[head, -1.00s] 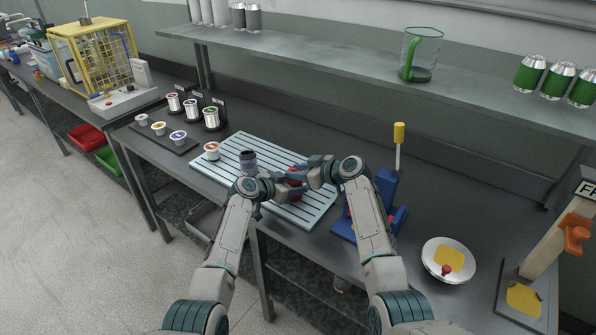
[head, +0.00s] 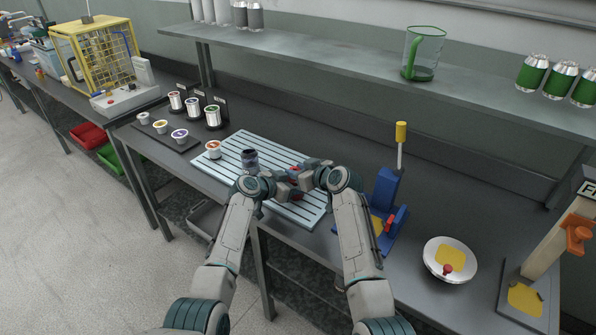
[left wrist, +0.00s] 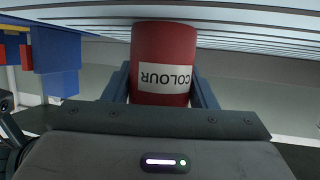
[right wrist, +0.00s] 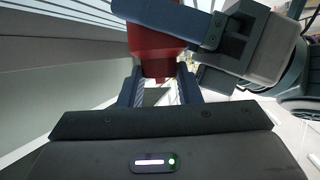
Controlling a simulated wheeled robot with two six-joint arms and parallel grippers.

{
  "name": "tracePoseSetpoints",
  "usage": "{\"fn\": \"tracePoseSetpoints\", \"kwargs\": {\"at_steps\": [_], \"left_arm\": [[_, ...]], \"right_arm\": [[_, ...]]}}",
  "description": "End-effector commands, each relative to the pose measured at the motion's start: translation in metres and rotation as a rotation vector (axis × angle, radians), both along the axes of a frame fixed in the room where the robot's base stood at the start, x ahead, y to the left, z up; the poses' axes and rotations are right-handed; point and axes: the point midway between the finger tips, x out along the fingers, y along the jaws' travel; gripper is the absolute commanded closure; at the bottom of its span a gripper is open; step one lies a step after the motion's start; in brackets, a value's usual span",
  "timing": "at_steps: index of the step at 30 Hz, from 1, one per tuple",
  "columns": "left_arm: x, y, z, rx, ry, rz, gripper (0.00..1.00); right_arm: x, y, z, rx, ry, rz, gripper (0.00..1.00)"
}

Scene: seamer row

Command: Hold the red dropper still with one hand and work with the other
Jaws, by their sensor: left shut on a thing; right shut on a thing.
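The red dropper (left wrist: 163,55) has a white label reading COLOUR, upside down in the left wrist view. My left gripper (left wrist: 162,88) is shut on its body. In the right wrist view the dropper (right wrist: 155,42) shows between dark fingers of my left gripper, and my right gripper (right wrist: 160,92) is shut on its narrower red end. In the head view the left gripper (head: 283,184) and right gripper (head: 305,173) meet just over the slatted rack, and only small bits of red show between them.
The pale slatted rack (head: 232,149) carries a dark jar (head: 250,158) and an orange-topped cup (head: 213,148).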

Motion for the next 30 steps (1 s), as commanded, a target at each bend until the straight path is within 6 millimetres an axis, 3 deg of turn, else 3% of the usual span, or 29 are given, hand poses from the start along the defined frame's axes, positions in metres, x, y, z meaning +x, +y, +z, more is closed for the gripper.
{"fn": "tracePoseSetpoints", "kwargs": {"at_steps": [1, 2, 3, 17, 30], "left_arm": [[-0.0004, -0.0016, 0.001, -0.003, 0.0, -0.002, 0.74], [-0.0004, -0.0016, 0.001, -0.003, 0.0, -0.002, 0.74], [-0.0003, -0.0015, 0.0009, -0.003, 0.0, -0.002, 0.74], [0.0002, -0.0003, 0.0006, -0.001, -0.001, 0.0, 0.74], [0.0002, -0.0001, 0.0005, -0.001, -0.001, 0.0, 0.74]], "right_arm": [[0.0, -0.0005, -0.0015, -0.002, 0.001, -0.001, 0.92], [0.0, -0.0005, -0.0015, -0.001, 0.002, 0.0, 0.65], [0.0, -0.0004, -0.0015, -0.001, 0.002, 0.0, 0.59], [0.001, -0.0006, -0.001, -0.003, 0.004, 0.054, 0.59], [0.006, -0.0038, -0.0005, -0.003, 0.005, 0.423, 0.59]]}}
